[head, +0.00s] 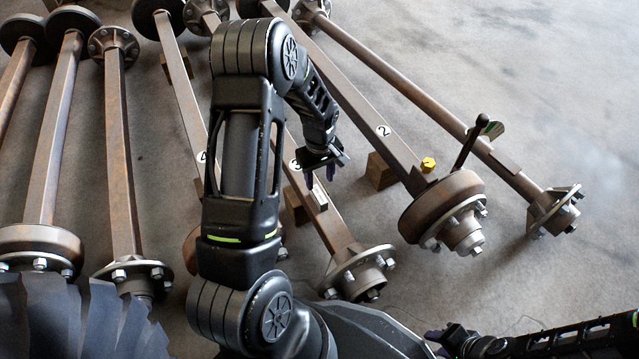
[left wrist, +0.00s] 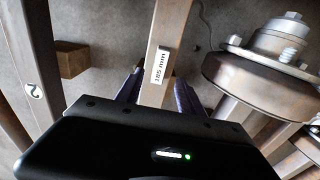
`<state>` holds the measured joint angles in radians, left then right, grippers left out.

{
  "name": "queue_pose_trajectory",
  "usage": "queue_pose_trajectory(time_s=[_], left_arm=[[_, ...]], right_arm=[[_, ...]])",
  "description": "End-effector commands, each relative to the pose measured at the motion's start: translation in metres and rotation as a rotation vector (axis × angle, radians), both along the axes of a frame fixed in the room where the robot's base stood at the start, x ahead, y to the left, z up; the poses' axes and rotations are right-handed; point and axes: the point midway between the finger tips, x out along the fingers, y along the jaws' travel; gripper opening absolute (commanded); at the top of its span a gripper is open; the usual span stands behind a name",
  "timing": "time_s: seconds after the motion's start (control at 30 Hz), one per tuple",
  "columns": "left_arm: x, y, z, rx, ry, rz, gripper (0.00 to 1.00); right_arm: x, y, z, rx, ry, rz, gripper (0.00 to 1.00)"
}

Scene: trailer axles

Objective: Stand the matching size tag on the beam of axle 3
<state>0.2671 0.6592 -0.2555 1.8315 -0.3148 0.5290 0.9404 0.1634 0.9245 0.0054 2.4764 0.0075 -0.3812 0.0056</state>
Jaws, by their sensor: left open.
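The axle 3 beam (head: 328,223) runs diagonally to a hub at its lower end, with a round "3" label (head: 294,165) on it. A small white size tag (head: 319,196) is on this beam, just below the label. In the left wrist view the tag (left wrist: 161,65) carries print that looks like "105 mm", its last digits hard to read. My left gripper (head: 320,175) is open above the beam, its fingers (left wrist: 158,90) on either side of the beam and apart from the tag. My right gripper (head: 462,341) is at the bottom right, its jaws unclear.
Axle 2 (head: 365,115) lies to the right, with a yellow hexagonal piece (head: 428,164) near its drum. A dark lever (head: 471,140) rises by the rightmost axle. Wooden blocks (head: 380,172) support beams. Several more axles lie left. Floor at right is clear.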

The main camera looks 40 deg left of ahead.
Motion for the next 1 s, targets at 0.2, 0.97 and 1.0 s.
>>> queue_pose_trajectory(time_s=[0.2, 0.97, 1.0], left_arm=[[-0.001, 0.000, 0.028, 0.000, 0.001, 0.001, 0.45], [-0.001, 0.000, 0.030, 0.000, 0.001, 0.001, 0.45], [-0.001, 0.000, 0.030, 0.000, 0.001, 0.000, 0.45]], right_arm=[[-0.002, 0.000, 0.013, 0.001, 0.007, 0.004, 0.36], [-0.003, 0.000, 0.013, 0.001, 0.007, 0.003, 0.36], [-0.003, 0.000, 0.013, 0.001, 0.007, 0.004, 0.36]])
